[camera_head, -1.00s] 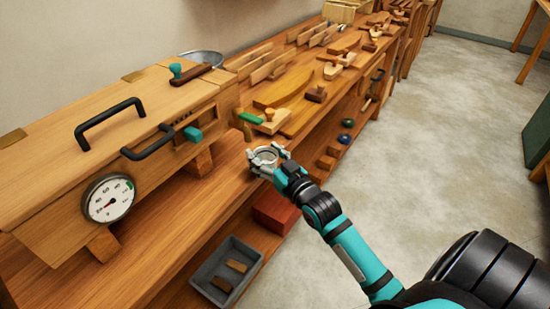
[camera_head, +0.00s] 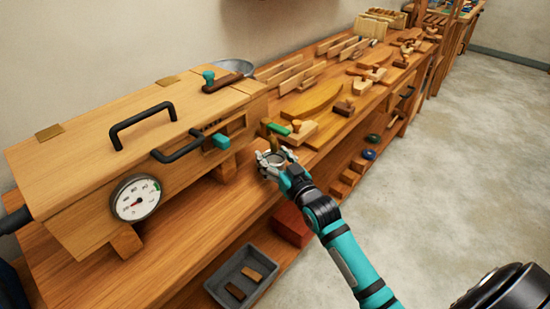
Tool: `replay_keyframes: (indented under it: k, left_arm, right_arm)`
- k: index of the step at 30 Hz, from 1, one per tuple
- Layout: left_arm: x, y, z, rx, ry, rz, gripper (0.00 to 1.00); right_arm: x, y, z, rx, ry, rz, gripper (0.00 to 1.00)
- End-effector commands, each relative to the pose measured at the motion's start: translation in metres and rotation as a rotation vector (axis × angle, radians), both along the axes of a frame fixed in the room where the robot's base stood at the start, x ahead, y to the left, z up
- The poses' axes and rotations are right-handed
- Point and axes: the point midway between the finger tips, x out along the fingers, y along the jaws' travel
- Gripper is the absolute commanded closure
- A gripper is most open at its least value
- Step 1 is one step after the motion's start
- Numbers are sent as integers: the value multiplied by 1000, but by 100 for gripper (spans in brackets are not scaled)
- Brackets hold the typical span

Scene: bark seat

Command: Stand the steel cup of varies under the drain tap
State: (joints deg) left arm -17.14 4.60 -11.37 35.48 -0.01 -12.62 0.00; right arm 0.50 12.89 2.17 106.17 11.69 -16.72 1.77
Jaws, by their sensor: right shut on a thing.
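My right gripper (camera_head: 271,161) is shut on the steel cup (camera_head: 275,157), a small grey vessel whose round rim shows upward between the fingers. It looks upright. The fingers hide much of its side. What looks like the drain tap, a brass spout (camera_head: 274,143) with a green lever (camera_head: 278,128), sticks out at the right end of the wooden box (camera_head: 90,150). In the picture the cup is just below and in front of the spout. I cannot tell whether it touches the bench top or is directly under the spout. My left gripper is not in view.
The box has black handles, a teal latch (camera_head: 217,141) and a dial gauge (camera_head: 136,198). Wooden planes and boards lie on the workbench (camera_head: 190,235) beyond the tap. A grey tray (camera_head: 216,281) and a red box (camera_head: 291,224) sit below. Bench in front of the box is clear.

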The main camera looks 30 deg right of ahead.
Motion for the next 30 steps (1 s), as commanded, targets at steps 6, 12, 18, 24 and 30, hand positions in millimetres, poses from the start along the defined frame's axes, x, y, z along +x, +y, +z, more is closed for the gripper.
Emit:
replay_keyframes:
  k: [6, 12, 18, 24, 30]
  left_arm:
    - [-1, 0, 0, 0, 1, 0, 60]
    - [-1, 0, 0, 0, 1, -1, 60]
    - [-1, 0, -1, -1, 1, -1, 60]
    - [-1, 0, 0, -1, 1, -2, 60]
    - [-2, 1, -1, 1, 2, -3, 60]
  right_arm:
    - [0, 0, -1, 0, 0, 0, 73]
    - [0, 0, -5, 0, -1, 0, 73]
    - [0, 0, -6, 0, 0, 0, 28]
    - [0, 0, -6, 0, 0, 0, 12]
    - [-1, 0, -7, 0, 1, 0, 12]
